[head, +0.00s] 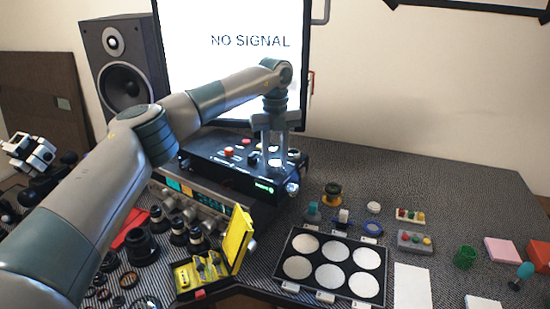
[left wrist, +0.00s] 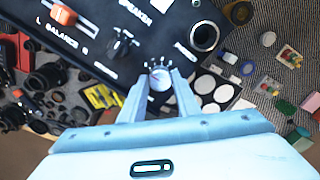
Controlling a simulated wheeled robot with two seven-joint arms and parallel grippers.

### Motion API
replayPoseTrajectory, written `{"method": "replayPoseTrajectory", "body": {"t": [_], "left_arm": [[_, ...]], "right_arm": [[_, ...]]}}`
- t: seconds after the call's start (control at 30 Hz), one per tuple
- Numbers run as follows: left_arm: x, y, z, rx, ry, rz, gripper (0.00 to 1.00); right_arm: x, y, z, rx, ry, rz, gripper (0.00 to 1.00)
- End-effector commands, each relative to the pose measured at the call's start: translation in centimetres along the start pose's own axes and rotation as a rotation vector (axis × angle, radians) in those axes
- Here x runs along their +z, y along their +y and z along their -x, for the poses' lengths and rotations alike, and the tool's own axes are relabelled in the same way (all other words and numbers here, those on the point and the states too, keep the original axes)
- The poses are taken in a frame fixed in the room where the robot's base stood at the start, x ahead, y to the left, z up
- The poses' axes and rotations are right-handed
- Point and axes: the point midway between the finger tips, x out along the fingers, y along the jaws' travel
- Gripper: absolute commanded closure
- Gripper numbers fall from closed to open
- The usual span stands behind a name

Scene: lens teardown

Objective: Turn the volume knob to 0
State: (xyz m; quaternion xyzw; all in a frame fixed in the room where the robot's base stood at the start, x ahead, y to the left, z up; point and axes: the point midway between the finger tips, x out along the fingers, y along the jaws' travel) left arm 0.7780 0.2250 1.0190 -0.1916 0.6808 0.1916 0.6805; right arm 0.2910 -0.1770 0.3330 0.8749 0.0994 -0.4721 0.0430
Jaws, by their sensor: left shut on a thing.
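The volume knob (left wrist: 160,78) is small, round and pale, with white marks fanned around its far side. It sits on the black control box (head: 215,168), and its pointer is too small to read. My left gripper (head: 275,154) points straight down over the box's right part in the head view. In the left wrist view its two fingers (left wrist: 160,88) are closed on the knob from both sides. The fingers partly cover the knob in the head view. My right gripper is in neither view.
The box also carries an orange slider (left wrist: 63,15) marked BALANCE, a black switch (left wrist: 124,44) and a round socket (left wrist: 204,36). A monitor (head: 230,60) stands behind. In front are a yellow case (head: 238,240), several lenses and a tray of white discs (head: 283,285).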

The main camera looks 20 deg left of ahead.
Motion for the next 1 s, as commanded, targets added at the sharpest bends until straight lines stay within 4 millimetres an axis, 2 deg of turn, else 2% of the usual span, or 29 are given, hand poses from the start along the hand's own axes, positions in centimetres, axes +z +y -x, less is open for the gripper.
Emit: {"method": "replayPoseTrajectory", "body": {"t": [0.27,0.3,0.37,0.77,1.0], "left_arm": [[0.1,0.0,0.2,-0.003,-0.004,0.003,0.93],[0.1,0.0,0.2,-0.003,-0.004,0.002,0.64],[0.1,0.0,0.2,-0.002,-0.003,0.002,0.52],[0.0,0.0,0.3,-0.001,-0.001,0.000,0.52],[0.1,0.0,2.3,-0.002,-0.002,-0.001,0.52]], "right_arm": [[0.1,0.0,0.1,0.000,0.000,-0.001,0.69],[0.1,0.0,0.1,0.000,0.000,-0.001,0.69],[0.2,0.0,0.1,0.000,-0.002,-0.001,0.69],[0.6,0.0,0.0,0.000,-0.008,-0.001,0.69],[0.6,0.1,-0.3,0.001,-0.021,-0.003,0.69]]}}
